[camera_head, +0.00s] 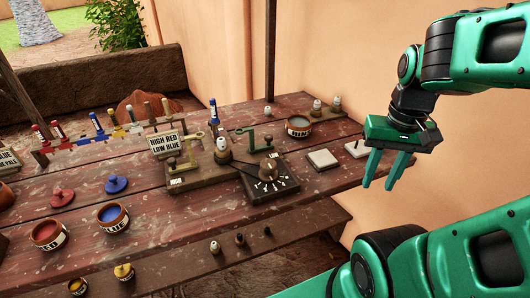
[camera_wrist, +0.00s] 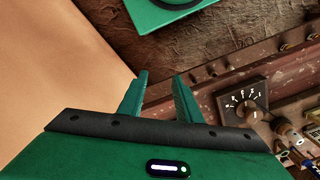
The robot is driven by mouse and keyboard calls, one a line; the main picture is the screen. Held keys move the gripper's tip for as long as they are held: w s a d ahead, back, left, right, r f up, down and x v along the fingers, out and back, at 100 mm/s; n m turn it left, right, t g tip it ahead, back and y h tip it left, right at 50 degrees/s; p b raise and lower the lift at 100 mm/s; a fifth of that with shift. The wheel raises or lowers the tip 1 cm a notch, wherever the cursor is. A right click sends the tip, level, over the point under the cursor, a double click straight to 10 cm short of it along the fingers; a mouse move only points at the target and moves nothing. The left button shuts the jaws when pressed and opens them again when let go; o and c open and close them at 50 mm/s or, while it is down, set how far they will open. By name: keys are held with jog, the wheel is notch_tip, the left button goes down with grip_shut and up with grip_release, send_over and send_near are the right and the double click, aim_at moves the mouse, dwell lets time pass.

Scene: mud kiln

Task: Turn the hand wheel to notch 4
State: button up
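The hand wheel looks to be the round brown knob (camera_head: 270,168) on a dark square plate (camera_head: 254,190) with white notch marks, on the wooden table. In the wrist view the knob (camera_wrist: 252,117) is at the right, with its white marks fanned around one side. The notch numbers are too small to read, and I cannot tell which one the knob points to. My gripper (camera_head: 384,186) is to the right of the plate, above the table's right end, apart from the knob. Its two green fingers point down, spread with nothing between them. They also show in the wrist view (camera_wrist: 162,80).
The table (camera_head: 165,215) holds a sign (camera_head: 167,144), green-handled brackets (camera_head: 260,138), pale tiles (camera_head: 322,158) and a bowl (camera_head: 298,126) near the plate. Red and blue pots (camera_head: 113,217) stand at the left. A plaster wall (camera_head: 330,50) rises behind. Small pegs sit on the front ledge (camera_head: 240,239).

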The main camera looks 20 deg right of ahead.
jog(key=shift+a, duration=0.1)
jog(key=o, duration=0.4)
jog(key=shift+w, duration=0.1)
jog(key=shift+o, duration=1)
jog(key=shift+w+a+r, duration=0.3)
jog(key=shift+w+r, duration=0.2)
jog(key=shift+r, duration=0.25)
send_near(268, 163)
notch_tip(268, 163, down, 8)
jog(key=shift+s+a+f, duration=0.1)
jog(key=shift+s, duration=0.05)
jog(key=shift+c, duration=0.2)
jog(key=shift+n, duration=0.3)
jog(key=c, duration=1)
